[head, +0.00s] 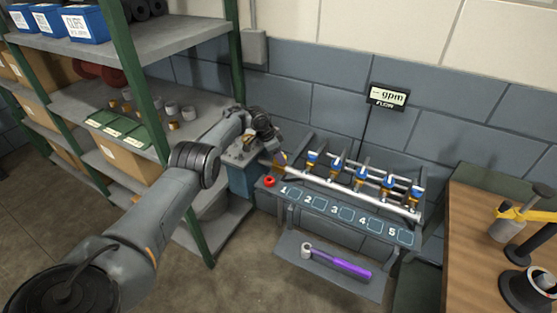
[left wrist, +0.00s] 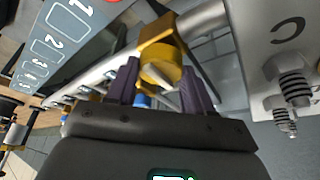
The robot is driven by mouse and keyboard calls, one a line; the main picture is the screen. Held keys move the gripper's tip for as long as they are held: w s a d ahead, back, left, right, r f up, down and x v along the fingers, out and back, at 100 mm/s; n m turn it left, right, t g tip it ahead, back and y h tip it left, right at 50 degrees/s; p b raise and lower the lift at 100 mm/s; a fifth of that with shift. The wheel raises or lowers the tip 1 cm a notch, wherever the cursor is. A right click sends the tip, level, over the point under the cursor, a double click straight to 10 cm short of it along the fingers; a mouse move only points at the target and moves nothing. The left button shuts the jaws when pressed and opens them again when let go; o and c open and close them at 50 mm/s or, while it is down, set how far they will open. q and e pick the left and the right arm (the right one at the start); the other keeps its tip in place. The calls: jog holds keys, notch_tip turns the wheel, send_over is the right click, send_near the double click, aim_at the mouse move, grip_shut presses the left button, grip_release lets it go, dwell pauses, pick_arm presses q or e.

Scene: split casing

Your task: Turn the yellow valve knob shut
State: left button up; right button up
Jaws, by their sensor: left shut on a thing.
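The yellow valve knob (left wrist: 160,66) sits at the end of the silver pipe in the left wrist view. The two dark purple fingers of my left gripper (left wrist: 162,82) stand on either side of the knob and are shut on it. In the head view my left gripper (head: 276,150) is at the left end of the pipe rack, and the knob (head: 282,158) is mostly hidden behind it. My right gripper is not in view.
Several blue-and-yellow valves line the pipe rack (head: 372,207) above numbered squares. A red round part (head: 269,182) lies at its left corner. A purple-handled tool (head: 340,262) lies on the lower shelf. A flow display (head: 389,96) hangs on the wall. Green-posted shelves stand left.

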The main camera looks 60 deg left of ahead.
pick_arm(q)
jog(key=shift+f, duration=0.1)
dwell(0.3)
jog(key=o, duration=1)
jog(key=p+v, duration=0.4)
jog(key=v, duration=0.7)
